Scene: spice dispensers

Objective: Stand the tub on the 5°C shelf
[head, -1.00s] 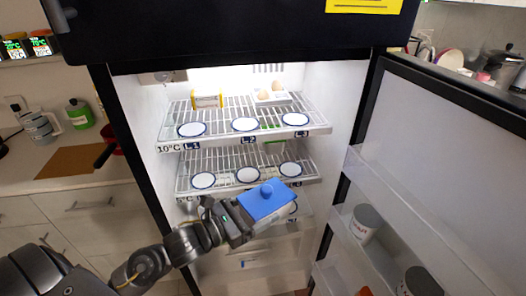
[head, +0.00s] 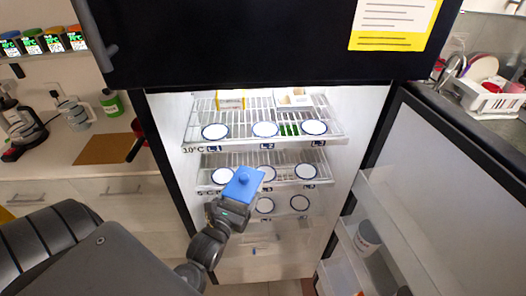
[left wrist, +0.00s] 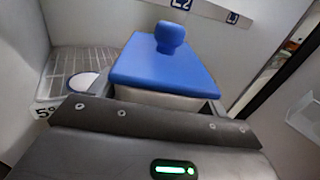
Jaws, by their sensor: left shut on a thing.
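The tub has a blue lid with a round knob (head: 242,183) and a pale body, mostly hidden under the lid. My left gripper (head: 230,210) is shut on the tub and holds it upright or nearly so in front of the open fridge. In the head view the tub overlaps the front edge of the 5°C shelf (head: 243,160), the middle one, and covers part of a white disc. The left wrist view shows the blue lid (left wrist: 165,70) close up, with the 5° label (left wrist: 42,112) and a disc to its left. My right gripper is not in view.
The 10°C shelf (head: 190,140) above bears discs, a yellow box (head: 230,98) and an egg tray (head: 294,98). Another level with discs (head: 299,203) lies below. The open fridge door (head: 445,180) stands at the right, with a can (head: 367,237) in its rack.

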